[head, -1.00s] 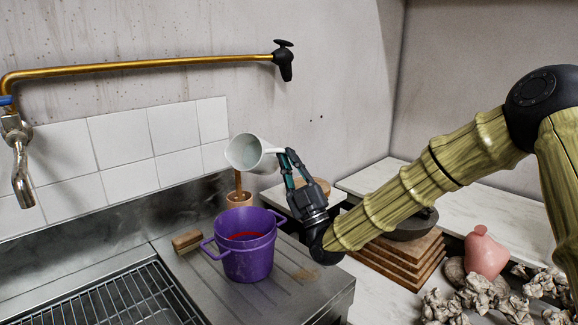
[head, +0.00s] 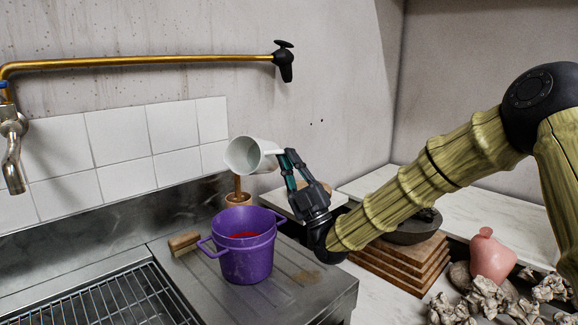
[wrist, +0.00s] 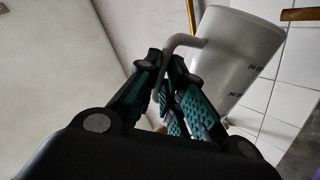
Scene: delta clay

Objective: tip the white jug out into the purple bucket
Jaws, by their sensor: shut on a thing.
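The white jug (head: 268,159) is tilted in the air, its open mouth facing left and toward the head camera. My gripper (head: 284,158) is shut on its handle, at the jug's right side. In the wrist view the jug (wrist: 238,65) shows its outer wall, with my gripper's fingers (wrist: 168,60) around the handle. The purple bucket (head: 247,263) stands upright on the draining board, below the jug and nearer the camera. Something red shows inside it. I see no clear stream from the jug, and its inside looks pale.
A small tan pot (head: 239,200) with a brown upright piece stands behind the bucket. A wooden brush (head: 184,242) lies left of it. A sink grid (head: 105,300) is at lower left. Stacked boards (head: 400,262), a dark bowl and a pink vase (head: 491,257) are at right.

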